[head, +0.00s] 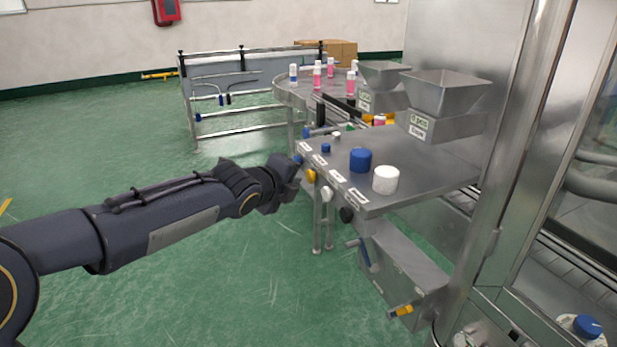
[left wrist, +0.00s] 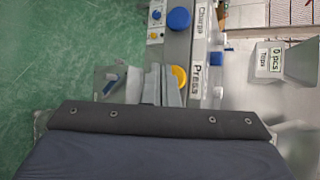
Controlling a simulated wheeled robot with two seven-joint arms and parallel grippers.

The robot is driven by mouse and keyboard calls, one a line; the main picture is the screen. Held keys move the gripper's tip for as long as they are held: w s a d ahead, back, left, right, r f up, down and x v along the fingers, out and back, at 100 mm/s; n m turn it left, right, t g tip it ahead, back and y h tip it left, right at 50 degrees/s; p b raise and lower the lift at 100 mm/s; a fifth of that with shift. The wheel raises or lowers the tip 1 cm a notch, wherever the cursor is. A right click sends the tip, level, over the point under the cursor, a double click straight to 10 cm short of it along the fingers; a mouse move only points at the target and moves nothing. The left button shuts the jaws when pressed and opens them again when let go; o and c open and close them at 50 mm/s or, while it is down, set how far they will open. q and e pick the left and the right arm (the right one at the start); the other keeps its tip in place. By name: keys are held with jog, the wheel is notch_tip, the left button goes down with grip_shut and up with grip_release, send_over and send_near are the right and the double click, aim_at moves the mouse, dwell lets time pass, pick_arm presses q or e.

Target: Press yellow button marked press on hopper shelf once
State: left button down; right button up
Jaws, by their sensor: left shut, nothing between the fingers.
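The yellow button (head: 311,176) sits on the front edge of the hopper shelf (head: 430,165), below a row of white labels. In the left wrist view the yellow button (left wrist: 180,75) lies beside the white label reading "Press" (left wrist: 197,82). My left gripper (head: 290,170) is shut and empty, just left of the yellow button in the head view. In the left wrist view its fingers (left wrist: 158,84) partly overlap the button's left side; I cannot tell whether they touch it. My right gripper is not in view.
A blue button (left wrist: 179,19) sits by the "Charge" label, close to the yellow one. A white knob (head: 327,194) and a black knob (head: 346,215) are also on the shelf edge. A blue cap (head: 360,160) and a white cap (head: 385,179) stand on the shelf.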

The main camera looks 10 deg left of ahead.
pick_arm(q)
jog(key=shift+d, duration=0.1)
dwell(0.5)
jog(key=shift+w+d, duration=0.25)
jog(key=shift+d, duration=0.05)
